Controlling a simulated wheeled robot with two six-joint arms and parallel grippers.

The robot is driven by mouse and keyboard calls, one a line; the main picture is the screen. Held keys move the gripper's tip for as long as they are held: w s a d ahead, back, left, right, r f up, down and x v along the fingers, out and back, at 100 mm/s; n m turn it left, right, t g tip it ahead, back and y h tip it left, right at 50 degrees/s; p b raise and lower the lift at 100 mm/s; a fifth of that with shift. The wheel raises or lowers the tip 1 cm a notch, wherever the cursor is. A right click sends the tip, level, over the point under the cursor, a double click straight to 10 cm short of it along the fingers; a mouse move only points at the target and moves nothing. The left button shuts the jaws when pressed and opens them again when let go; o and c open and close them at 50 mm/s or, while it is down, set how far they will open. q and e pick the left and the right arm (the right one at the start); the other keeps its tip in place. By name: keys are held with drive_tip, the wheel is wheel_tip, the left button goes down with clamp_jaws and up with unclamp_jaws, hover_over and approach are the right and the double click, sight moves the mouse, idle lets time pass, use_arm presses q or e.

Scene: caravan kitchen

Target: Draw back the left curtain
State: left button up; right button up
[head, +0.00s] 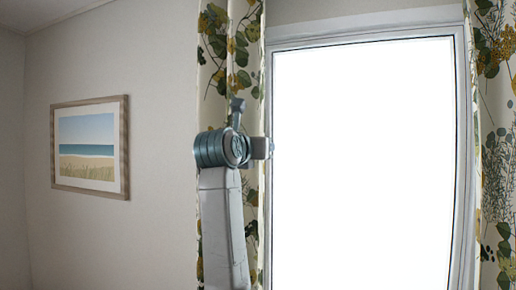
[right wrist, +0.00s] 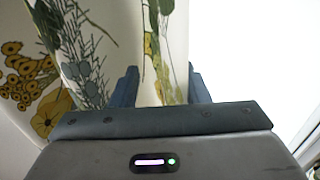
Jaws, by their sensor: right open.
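The left curtain (head: 216,40), cream with green and yellow leaf print, hangs in a narrow bunch along the left side of the bright window (head: 360,160). My right arm rises in front of it in the head view and hides part of its middle. In the right wrist view my right gripper (right wrist: 162,92) is open. The curtain's edge folds (right wrist: 172,45) hang between its two fingers, with the bright window just to the right. I cannot tell whether either finger touches the cloth. My left gripper is in neither view.
The right curtain (head: 495,150), with the same print, hangs at the window's right side. A framed beach picture (head: 90,147) is on the plain wall to the left. The wall between picture and left curtain is bare.

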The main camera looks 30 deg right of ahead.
drive_tip(key=b+v, duration=0.4)
drive_tip(key=v, duration=0.7)
